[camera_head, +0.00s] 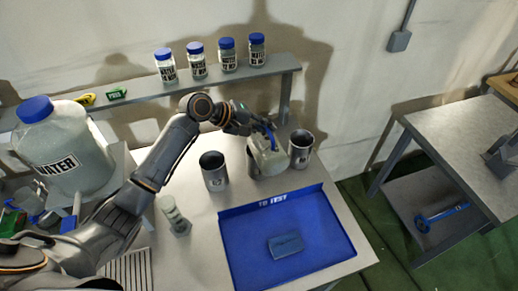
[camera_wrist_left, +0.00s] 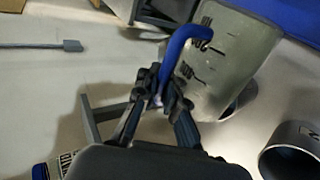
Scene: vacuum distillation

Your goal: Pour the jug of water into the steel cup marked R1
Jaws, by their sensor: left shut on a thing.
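My left gripper (camera_head: 262,127) is shut on the blue handle of a translucent jug (camera_head: 270,160). The jug is held tilted among the steel cups and partly covers the middle cup (camera_head: 251,162). In the left wrist view the gripper (camera_wrist_left: 168,98) grips the blue handle, and the jug (camera_wrist_left: 236,50) shows dark graduation marks. One steel cup (camera_head: 214,172) stands to the left and another (camera_head: 301,148) to the right. The cup markings are too small to read, so I cannot tell which is R1. No water stream is visible. My right gripper is out of view.
A blue tray (camera_head: 235,243) holding a small blue block (camera_head: 286,245) lies in front of the cups. A large water container (camera_head: 62,150) stands at left and a small bottle (camera_head: 174,215) by my arm. Several blue-capped jars line the shelf (camera_head: 245,73) behind.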

